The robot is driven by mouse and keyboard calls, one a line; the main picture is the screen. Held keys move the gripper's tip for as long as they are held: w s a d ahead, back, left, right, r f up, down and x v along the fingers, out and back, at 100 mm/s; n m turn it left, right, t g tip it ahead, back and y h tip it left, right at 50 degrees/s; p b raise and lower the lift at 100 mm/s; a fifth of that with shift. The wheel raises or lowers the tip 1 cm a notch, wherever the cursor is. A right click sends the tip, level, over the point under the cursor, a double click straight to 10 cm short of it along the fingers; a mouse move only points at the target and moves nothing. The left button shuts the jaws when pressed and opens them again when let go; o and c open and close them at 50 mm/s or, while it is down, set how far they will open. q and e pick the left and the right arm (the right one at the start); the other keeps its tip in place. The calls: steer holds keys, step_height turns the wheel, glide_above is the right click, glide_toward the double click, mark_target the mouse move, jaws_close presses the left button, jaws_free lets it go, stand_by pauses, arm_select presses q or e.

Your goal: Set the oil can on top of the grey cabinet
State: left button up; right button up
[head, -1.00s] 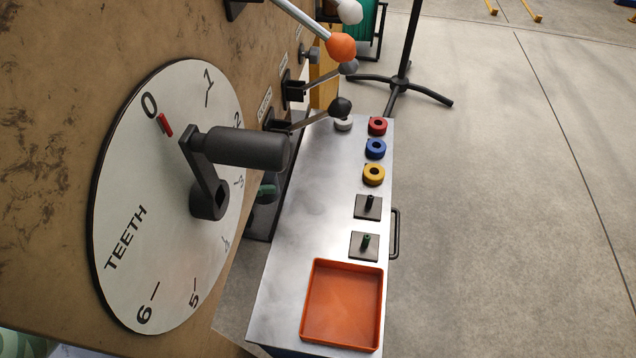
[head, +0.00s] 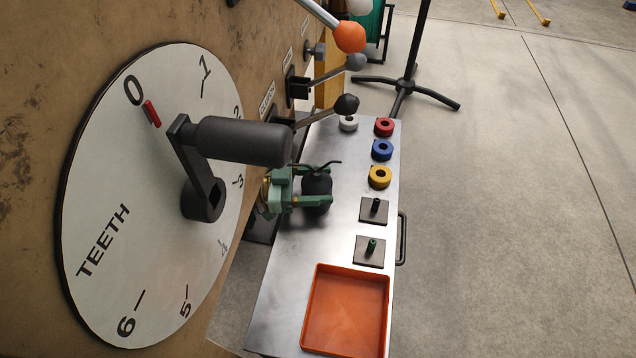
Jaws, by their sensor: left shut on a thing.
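The oil can (head: 317,183) is dark, with a rounded body and a thin spout. My left gripper (head: 314,192) is green and shut on the can, a finger on either side of its body. The can shows against the bare left part of the grey cabinet's (head: 323,230) metal top, left of the yellow ring. I cannot tell whether its base touches that top. The gripper hides part of the can. My right gripper is not in view.
On the cabinet top are red, blue and yellow rings (head: 380,177), a whitish ring (head: 348,123), two black peg plates (head: 369,250) and an orange tray (head: 346,310). The TEETH dial (head: 140,220) with its crank handle (head: 240,141) and several levers (head: 346,104) stand close on the left.

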arm_select(q)
steer(key=shift+f, duration=0.1)
steer(key=o, duration=1.2)
steer(key=shift+c, duration=0.2)
